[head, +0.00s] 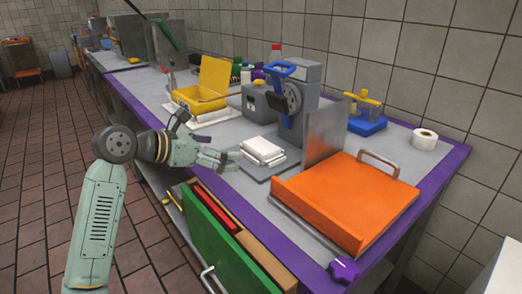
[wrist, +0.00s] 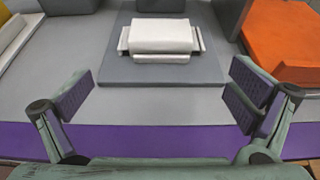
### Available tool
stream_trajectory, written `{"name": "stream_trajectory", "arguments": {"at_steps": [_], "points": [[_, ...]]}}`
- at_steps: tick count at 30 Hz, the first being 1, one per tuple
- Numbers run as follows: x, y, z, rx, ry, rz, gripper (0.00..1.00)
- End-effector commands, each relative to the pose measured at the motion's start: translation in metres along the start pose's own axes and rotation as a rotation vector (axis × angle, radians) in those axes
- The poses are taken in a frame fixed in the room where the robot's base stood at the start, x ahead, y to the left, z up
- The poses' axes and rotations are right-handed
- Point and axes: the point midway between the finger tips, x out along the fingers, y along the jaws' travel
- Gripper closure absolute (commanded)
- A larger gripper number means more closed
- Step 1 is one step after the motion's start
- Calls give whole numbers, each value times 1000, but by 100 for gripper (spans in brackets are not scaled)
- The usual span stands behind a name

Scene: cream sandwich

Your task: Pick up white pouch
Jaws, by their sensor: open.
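The white pouch (head: 263,150) lies on a grey plate (head: 250,165) on the counter, in front of a grey machine. In the wrist view the white pouch (wrist: 163,36) is a pale block at top centre, with other thin white pieces beside and under it; I cannot tell whether these are part of it. My gripper (head: 232,160) is just left of the pouch in the head view. In the wrist view my gripper (wrist: 165,95) is open and empty, its pads spread wide over the counter's front edge, with the pouch ahead and between them.
An orange slanted board (head: 345,200) stands right of the pouch, with an upright grey panel (head: 325,130) behind it. The grey machine with a blue handle (head: 290,95) stands behind the pouch. A yellow box (head: 205,87) is farther left. The purple counter edge (wrist: 165,138) runs below my gripper.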

Motion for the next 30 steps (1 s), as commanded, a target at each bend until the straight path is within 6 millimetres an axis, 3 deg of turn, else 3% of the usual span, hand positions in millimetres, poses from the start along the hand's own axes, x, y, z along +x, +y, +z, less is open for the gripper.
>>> {"name": "stream_trajectory", "arguments": {"at_steps": [3, 11, 19, 30], "points": [[20, -1, 3, 0, -2, -4, 0], [42, -1, 5, 0, -5, -3, 0], [80, -1, 6, -1, -6, -3, 0], [88, -1, 4, 0, -5, -1, 3]]}}
